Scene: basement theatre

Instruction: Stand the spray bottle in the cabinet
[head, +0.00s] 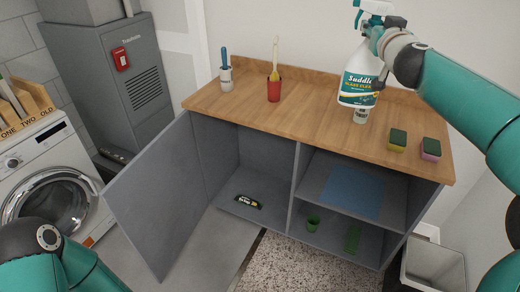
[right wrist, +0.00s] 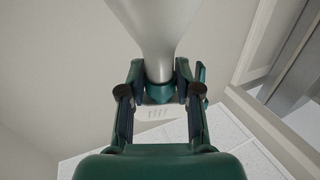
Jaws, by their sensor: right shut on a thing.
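The white spray bottle (head: 359,80) with a teal label and teal trigger head is upright in the head view, over the back right of the cabinet's wooden top. My right gripper (head: 378,45) is shut on it near the neck. In the right wrist view, the gripper (right wrist: 160,90) closes on both sides of the bottle's neck (right wrist: 158,68). The grey cabinet (head: 297,190) is open, with its left door (head: 155,200) swung out. Its right side has a shelf with a blue rectangle (head: 353,190). My left gripper is out of view; only part of that arm shows.
A green cup (head: 313,223) stands below the shelf. On the top are a red cup with a brush (head: 274,90), a white holder (head: 226,80), a small white container (head: 361,115) and two sponges (head: 398,140).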

